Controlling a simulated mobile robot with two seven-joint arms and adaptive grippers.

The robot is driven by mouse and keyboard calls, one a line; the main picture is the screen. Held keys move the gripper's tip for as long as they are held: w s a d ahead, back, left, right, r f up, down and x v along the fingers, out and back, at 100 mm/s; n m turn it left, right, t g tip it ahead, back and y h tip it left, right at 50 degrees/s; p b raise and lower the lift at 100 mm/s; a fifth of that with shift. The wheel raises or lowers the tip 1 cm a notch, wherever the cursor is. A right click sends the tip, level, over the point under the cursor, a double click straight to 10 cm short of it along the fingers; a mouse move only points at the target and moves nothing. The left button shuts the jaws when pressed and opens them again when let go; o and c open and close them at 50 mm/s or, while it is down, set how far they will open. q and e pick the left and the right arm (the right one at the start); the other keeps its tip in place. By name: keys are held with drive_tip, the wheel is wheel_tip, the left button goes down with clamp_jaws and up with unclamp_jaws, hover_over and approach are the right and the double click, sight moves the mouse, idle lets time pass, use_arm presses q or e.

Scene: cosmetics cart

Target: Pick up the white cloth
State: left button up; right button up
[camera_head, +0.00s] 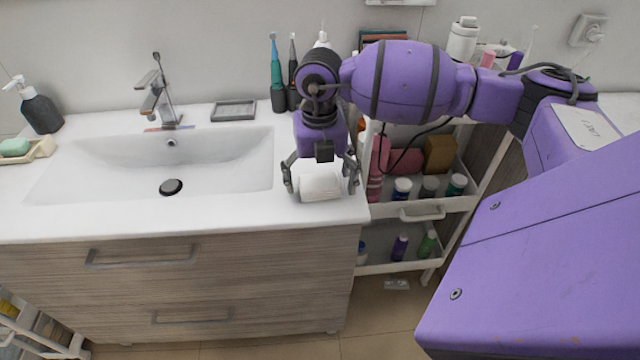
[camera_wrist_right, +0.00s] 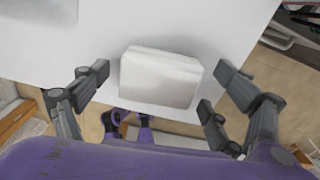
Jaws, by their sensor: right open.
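The white cloth (camera_head: 321,184) is a folded, block-like bundle on the white counter, near its front right corner. It also shows in the right wrist view (camera_wrist_right: 160,78), between the spread fingers. My right gripper (camera_head: 321,186) is open above the cloth, with one finger to each side of it. In the wrist view the fingers look apart from the cloth, with gaps on both sides. My left gripper is not in view.
The sink basin (camera_head: 150,165) lies left of the cloth. Toothbrushes (camera_head: 277,75) and a grey soap dish (camera_head: 233,111) stand at the back. A white cart (camera_head: 415,208) with bottles stands right of the counter. The front counter edge is close.

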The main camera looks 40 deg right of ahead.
sight(319, 180)
drive_tip(key=c, duration=1.1)
drive_tip(key=shift+c, duration=0.2)
drive_tip(key=shift+r, duration=0.1)
drive_tip(key=shift+r, duration=0.4)
wheel_tip(319, 180, up, 2)
drive_tip(key=shift+r, duration=0.2)
drive_tip(key=s+a+r, duration=0.6)
drive_tip(key=a+r, duration=0.3)
drive_tip(key=a, duration=0.3)
drive_tip(key=shift+s+a+r+b, duration=0.2)
drive_tip(key=shift+a+r+b, duration=0.05)
drive_tip(key=shift+r+b, duration=0.2)
